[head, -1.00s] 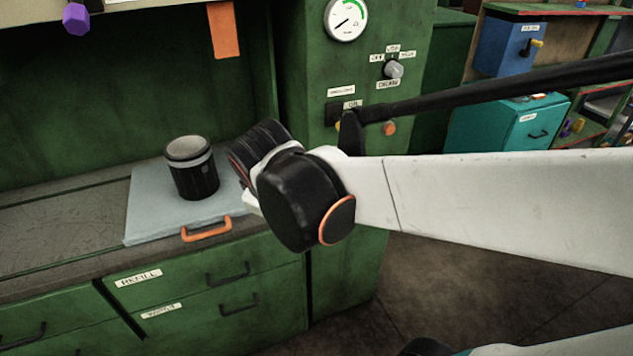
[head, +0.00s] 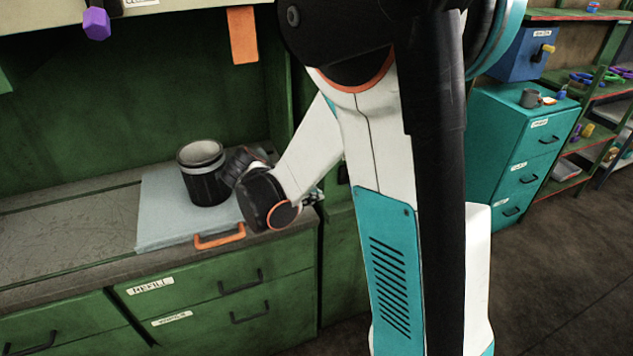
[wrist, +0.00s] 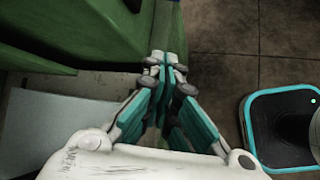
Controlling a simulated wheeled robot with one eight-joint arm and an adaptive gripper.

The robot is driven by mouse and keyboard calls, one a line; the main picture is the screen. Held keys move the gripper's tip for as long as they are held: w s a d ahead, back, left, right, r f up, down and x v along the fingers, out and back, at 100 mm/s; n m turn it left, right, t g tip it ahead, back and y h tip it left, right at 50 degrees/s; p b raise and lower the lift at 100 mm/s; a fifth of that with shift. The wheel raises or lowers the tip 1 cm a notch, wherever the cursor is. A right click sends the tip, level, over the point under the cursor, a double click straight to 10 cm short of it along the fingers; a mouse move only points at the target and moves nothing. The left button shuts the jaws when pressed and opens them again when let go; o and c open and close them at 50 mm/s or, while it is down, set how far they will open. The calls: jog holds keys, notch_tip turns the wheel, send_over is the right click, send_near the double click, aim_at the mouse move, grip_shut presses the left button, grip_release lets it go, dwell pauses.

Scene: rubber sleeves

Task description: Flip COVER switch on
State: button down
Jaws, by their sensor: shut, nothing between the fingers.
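The COVER switch cannot be made out now. The green panel column that carries the gauge and knob is mostly hidden behind my own arm in the head view. My gripper (wrist: 166,65) shows in the wrist view with its teal fingers drawn together at the tips and nothing between them. It is beside the green cabinet (wrist: 90,30), over the brown floor. In the head view my gripper is largely hidden behind my wrist, just past the counter's right end.
A dark canister (head: 207,188) with a grey top stands on a pale blue board (head: 160,215) with an orange handle (head: 220,237), close to my wrist. Green drawers (head: 215,290) are below. A teal cabinet (head: 500,140) stands right. Floor (head: 560,260) is open at right.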

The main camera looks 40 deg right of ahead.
jog(key=shift+w+d+f+n+h, duration=0.3)
jog(key=shift+d+f+h, duration=0.1)
jog(key=shift+d+f, duration=0.25)
jog(key=b+x, duration=0.1)
jog(key=x, duration=0.2)
jog(key=b+x, duration=0.2)
jog(key=x, duration=0.1)
jog(key=b+x, duration=0.1)
jog(key=x, duration=0.3)
jog(key=shift+s+a+f, duration=0.1)
jog(key=shift+s, duration=0.2)
jog(key=shift+s+d+r+b, duration=0.15)
jog(key=shift+s+d+r, duration=0.1)
jog(key=shift+r, duration=0.35)
jog(key=shift+s+d+r+b, duration=0.2)
jog(key=shift+s+d+r, duration=0.05)
jog(key=shift+r, duration=0.35)
jog(key=shift+s+d+r+b, duration=0.15)
jog(key=shift+s+d+r, duration=0.1)
jog(key=shift+r, duration=0.35)
jog(key=shift+g, duration=0.3)
